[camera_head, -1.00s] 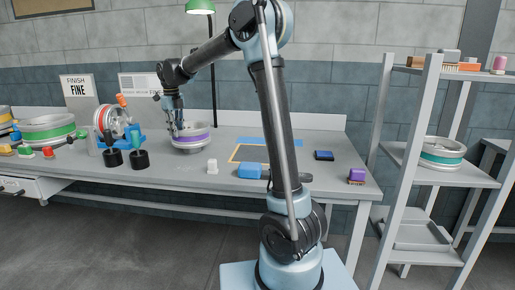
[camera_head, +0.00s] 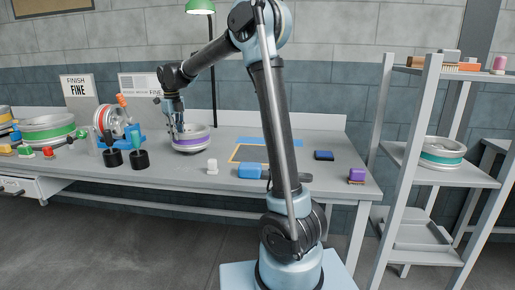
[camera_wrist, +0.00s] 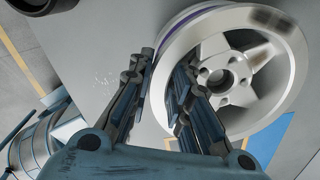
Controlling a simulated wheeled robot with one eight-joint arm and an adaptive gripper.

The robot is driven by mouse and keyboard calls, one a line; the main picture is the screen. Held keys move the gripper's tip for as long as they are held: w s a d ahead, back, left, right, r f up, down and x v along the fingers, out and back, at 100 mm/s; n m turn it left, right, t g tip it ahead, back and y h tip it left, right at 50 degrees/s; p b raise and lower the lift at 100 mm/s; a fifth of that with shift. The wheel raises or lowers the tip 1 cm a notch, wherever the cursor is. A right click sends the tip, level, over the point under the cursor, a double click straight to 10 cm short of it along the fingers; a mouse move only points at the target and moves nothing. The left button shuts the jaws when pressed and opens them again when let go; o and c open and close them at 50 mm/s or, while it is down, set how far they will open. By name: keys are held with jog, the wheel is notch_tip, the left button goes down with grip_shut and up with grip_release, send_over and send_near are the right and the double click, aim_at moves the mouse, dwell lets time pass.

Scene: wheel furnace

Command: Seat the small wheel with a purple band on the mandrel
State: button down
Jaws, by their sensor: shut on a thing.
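The small wheel with a purple band (camera_head: 191,141) is silver and lies flat on or just above the bench; I cannot tell which. My gripper (camera_head: 178,129) reaches down at its left edge. In the wrist view, my gripper (camera_wrist: 165,68) has one finger on each side of the wheel's rim and is shut on it. The wheel (camera_wrist: 283,85) shows its spokes and hub holes, with a dark patch on the rim. A blue stand (camera_head: 134,138) with an orange knob, left of my gripper, bears a red-banded wheel. I cannot make out a bare mandrel.
A white block (camera_head: 212,167) and a blue block (camera_head: 249,171) lie near the front edge. A green-banded wheel (camera_head: 48,131) is at left. A teal-banded wheel (camera_head: 441,152) sits on the right shelf.

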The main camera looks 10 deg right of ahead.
jog(key=shift+f, duration=0.55)
jog(key=c, duration=1.4)
grip_release()
